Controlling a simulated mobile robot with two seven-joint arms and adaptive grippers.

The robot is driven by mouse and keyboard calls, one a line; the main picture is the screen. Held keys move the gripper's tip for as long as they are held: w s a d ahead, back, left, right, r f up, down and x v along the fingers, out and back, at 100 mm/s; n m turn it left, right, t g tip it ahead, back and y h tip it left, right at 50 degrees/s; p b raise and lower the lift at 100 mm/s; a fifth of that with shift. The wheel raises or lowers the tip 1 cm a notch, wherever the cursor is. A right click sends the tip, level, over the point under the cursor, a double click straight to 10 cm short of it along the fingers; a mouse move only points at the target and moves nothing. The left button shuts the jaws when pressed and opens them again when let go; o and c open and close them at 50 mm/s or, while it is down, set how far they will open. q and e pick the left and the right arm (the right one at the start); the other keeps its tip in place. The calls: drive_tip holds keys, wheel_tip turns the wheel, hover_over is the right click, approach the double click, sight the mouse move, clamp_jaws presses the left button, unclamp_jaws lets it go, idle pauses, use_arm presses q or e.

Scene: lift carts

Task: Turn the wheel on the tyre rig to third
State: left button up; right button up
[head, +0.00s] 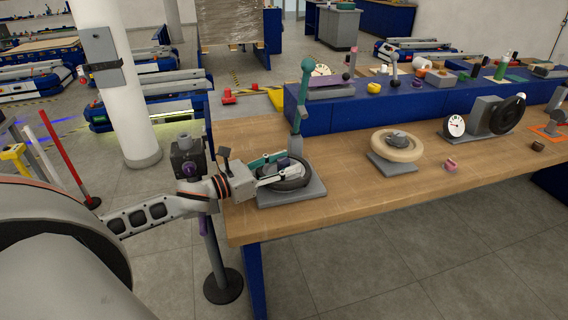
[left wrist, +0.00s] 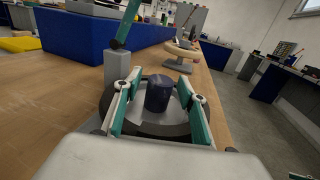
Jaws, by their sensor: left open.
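The tyre rig is a black tyre (head: 294,185) lying flat on a grey base plate (head: 285,199), at the near left end of the wooden table. In the left wrist view the tyre (left wrist: 150,129) has a grey disc inside it and a dark blue upright hub (left wrist: 159,94) at its centre. My left gripper (head: 288,166) is low over the tyre. Its teal fingers (left wrist: 160,82) are open, one on each side of the hub; I cannot tell if they touch it. No position marks are readable.
A grey post with a teal lever (head: 303,95) stands right behind the tyre. A beige wheel on a stand (head: 397,148) is farther right, then a dial (head: 455,126) beside a black wheel (head: 507,115). A blue raised bench (head: 395,107) runs along the back. The table's front middle is clear.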

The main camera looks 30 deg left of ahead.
use_arm(q)
clamp_jaws()
drive_tip(key=shift+r+n+y+p, duration=0.15)
drive_tip(key=shift+n+y+p, duration=0.25)
drive_tip(key=shift+y+p, duration=0.2)
drive_tip(key=shift+n+t+y+p, duration=0.3)
drive_tip(key=shift+n+t+y, duration=0.1)
drive_tip(key=shift+y, duration=0.2)
unclamp_jaws()
drive_tip(key=shift+s+f, duration=0.15)
drive_tip(key=shift+f, duration=0.05)
